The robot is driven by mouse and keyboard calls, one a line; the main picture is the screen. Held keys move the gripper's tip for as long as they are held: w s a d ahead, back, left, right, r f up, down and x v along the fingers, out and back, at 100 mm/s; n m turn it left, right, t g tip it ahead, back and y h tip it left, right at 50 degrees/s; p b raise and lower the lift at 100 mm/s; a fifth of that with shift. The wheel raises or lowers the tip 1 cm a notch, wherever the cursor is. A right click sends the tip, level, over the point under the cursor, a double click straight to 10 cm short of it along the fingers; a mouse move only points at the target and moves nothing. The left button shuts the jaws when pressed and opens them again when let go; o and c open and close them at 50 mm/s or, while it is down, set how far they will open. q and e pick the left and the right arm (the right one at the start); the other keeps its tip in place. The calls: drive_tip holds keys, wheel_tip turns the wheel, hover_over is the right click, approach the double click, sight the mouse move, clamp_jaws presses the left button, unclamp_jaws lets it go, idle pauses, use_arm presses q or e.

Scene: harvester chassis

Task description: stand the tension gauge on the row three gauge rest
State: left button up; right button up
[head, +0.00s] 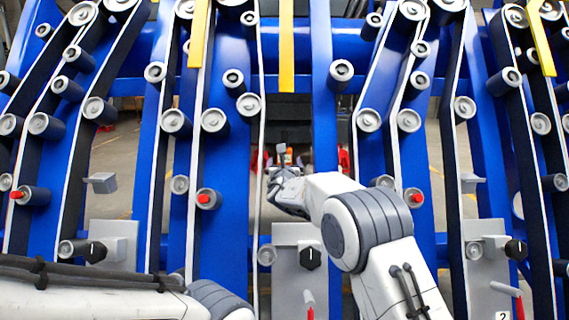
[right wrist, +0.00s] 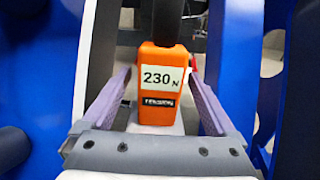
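The tension gauge (right wrist: 162,90) is an orange block with a white "230 N" label and a dark "TENSION" strip. It stands upright in the right wrist view, between the two fingers of my right gripper (right wrist: 161,80). The fingers are apart, with a narrow gap on each side of the gauge. My left gripper is out of view.
Blue uprights (head: 325,100) with belts and rollers flank the central opening closely. Yellow bars (head: 286,45) hang from above. My left forearm crosses the bottom left.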

drive_tip(key=shift+f, duration=0.15)
drive_tip(key=shift+s, duration=0.15)
drive_tip(key=shift+s, duration=0.35)
drive_tip(key=s+b, duration=0.1)
drive_tip(key=s, duration=0.8)
drive_tip(key=shift+s+b, duration=0.25)
drive_tip(key=shift+b, duration=0.05)
